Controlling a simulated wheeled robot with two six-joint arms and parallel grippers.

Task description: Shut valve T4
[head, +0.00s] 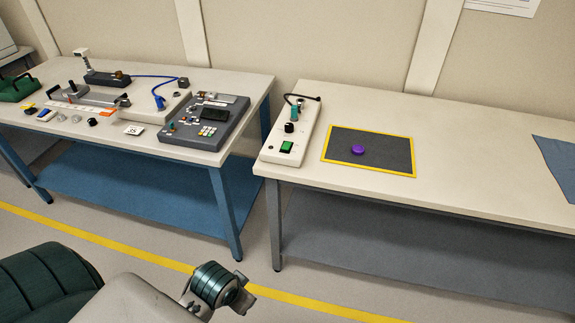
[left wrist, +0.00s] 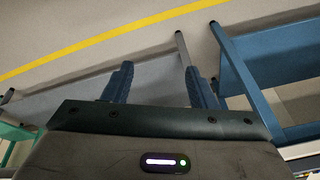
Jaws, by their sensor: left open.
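No label reading T4 is legible in the head view, and I cannot tell which fitting is that valve. On the left bench (head: 178,140) a metal assembly with a handle (head: 85,95) lies at the left. A pale block with a blue cable (head: 157,103) is to its right. On the right bench a pale panel (head: 272,152) carries a black knob and a green switch. My left gripper (left wrist: 158,70) is open and empty in the left wrist view, over the floor and apart from the benches. My right gripper is not in view.
A grey control box (head: 222,130) with a screen and keys sits at the left bench's right end. A yellow-edged dark mat (head: 378,166) holds a purple disc (head: 358,149). A blue cloth (head: 560,160) lies far right. A gap separates the benches.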

